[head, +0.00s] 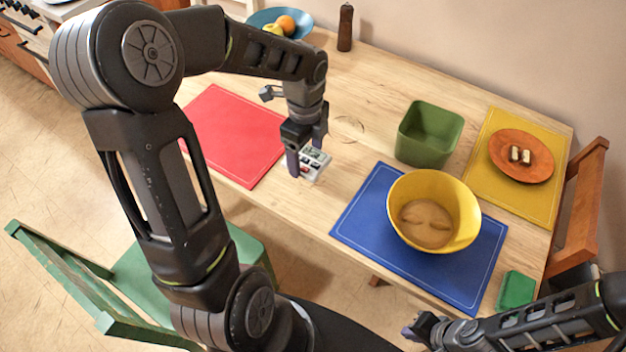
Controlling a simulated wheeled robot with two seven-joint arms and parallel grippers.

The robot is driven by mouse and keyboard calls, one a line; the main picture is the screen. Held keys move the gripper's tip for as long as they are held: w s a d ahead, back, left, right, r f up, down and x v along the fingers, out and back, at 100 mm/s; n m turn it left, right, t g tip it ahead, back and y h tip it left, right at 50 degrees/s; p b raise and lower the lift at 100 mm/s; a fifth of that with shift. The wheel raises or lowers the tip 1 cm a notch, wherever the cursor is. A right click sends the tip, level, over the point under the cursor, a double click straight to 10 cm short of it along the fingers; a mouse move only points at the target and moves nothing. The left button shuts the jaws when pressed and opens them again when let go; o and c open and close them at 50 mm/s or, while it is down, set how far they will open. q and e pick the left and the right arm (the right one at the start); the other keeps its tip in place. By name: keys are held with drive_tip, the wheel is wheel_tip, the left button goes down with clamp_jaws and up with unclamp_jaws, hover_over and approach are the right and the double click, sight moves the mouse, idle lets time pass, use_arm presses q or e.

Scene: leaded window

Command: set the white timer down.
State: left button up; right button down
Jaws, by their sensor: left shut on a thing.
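The white timer (315,160) has a small grey display and dark and red buttons. It is at the front part of the wooden table (350,97), just right of the red placemat (232,131). My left gripper (305,160) points down and is shut on the timer, with its fingers hiding part of it. I cannot tell whether the timer touches the table. My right gripper (418,330) is low at the bottom right, off the table's front edge; its jaws are too small and dark to tell if open.
A yellow bowl (462,208) stands on a blue placemat (362,218). Behind it is a green square bin (430,134). A terracotta plate (540,168) with two small pieces sits on a yellow placemat (488,181). A green box (516,290) is at the right front. The table's middle is clear.

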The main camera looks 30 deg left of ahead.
use_arm(q)
hover_over(306, 188)
drive_tip(key=shift+d+f, duration=0.1)
drive_tip(key=shift+f, duration=2.95)
drive_tip(key=shift+f, duration=1.9)
drive_tip(key=shift+f, duration=0.2)
drive_tip(key=o, duration=1.5)
drive_tip(key=shift+c, duration=0.2)
drive_tip(key=shift+r, duration=0.2)
